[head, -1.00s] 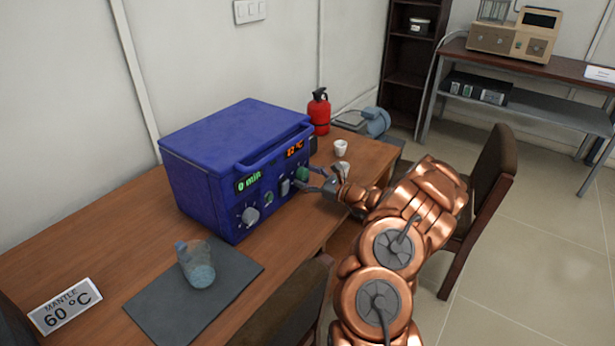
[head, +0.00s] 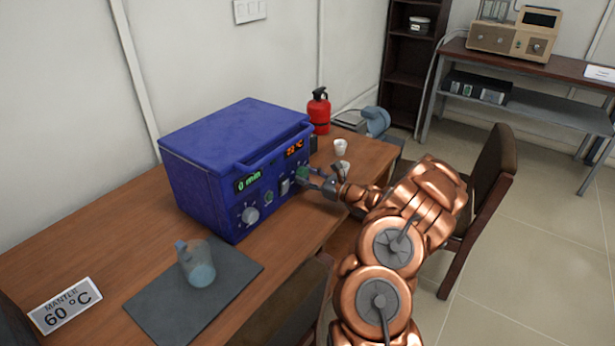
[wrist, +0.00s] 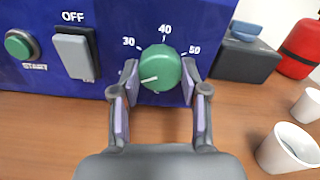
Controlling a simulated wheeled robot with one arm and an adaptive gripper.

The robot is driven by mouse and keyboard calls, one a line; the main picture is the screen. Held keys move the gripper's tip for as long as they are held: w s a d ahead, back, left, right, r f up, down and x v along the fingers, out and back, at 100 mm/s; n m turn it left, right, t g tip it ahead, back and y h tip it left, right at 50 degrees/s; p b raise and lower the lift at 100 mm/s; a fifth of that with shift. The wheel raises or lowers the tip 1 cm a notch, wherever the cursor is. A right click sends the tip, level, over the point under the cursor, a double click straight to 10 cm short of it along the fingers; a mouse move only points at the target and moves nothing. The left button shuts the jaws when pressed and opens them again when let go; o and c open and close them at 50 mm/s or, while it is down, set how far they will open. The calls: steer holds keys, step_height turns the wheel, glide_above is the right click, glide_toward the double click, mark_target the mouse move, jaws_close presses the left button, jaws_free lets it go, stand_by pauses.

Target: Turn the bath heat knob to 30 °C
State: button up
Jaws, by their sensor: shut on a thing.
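The bath heat knob (wrist: 160,70) is a round green dial low on the front of the blue bath (head: 215,195). In the wrist view its white pointer line points left and slightly down, below the 30 mark. The marks 30, 40 and 50 stand around its top. My gripper (wrist: 160,80) is shut on the knob, one finger on its left side and one on its right. In the head view my gripper (head: 312,180) is at the right end of the bath's front and partly hides the knob. The orange display above it is too small to read surely.
A grey OFF switch (wrist: 75,55) and a green START button (wrist: 19,44) are left of the knob. White cups (wrist: 288,148) stand to the right on the wooden table. A jug (head: 198,265) stands on a dark mat, near a "MANTLE 60 °C" sign (head: 65,305).

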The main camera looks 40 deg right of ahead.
steer(key=m+p, duration=0.2)
steer(key=m, duration=0.3)
steer(key=shift+a, duration=0.1)
steer(key=m+p, duration=0.1)
steer(key=m, duration=0.5)
steer(key=shift+r, duration=0.1)
steer(key=shift+m, duration=0.4)
steer(key=o, duration=1.1)
steer(key=shift+o, duration=0.2)
steer(key=v, duration=1.2)
